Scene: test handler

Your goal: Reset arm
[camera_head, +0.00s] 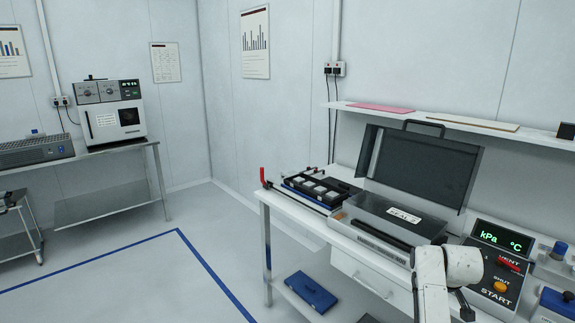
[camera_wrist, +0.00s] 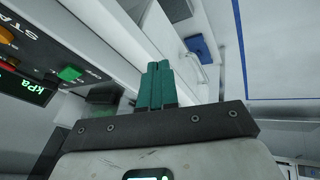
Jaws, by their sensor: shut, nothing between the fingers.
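My gripper (camera_wrist: 157,86) shows in the wrist view with its two green fingers shut against each other and nothing between them. The fingers point toward the edge of the white bench, near the control panel. In the head view my white arm (camera_head: 430,280) rises at the lower right, in front of the bench and left of the control panel (camera_head: 497,262); the fingers cannot be made out there. The panel also shows at the left of the wrist view (camera_wrist: 45,60).
A test handler (camera_head: 375,235) with its dark lid (camera_head: 420,165) raised stands on the white bench (camera_head: 285,207). A tray of parts (camera_head: 318,187) lies left of it. A shelf (camera_head: 450,123) runs above. A blue case (camera_head: 311,291) lies below. The floor (camera_head: 110,265) at left is clear.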

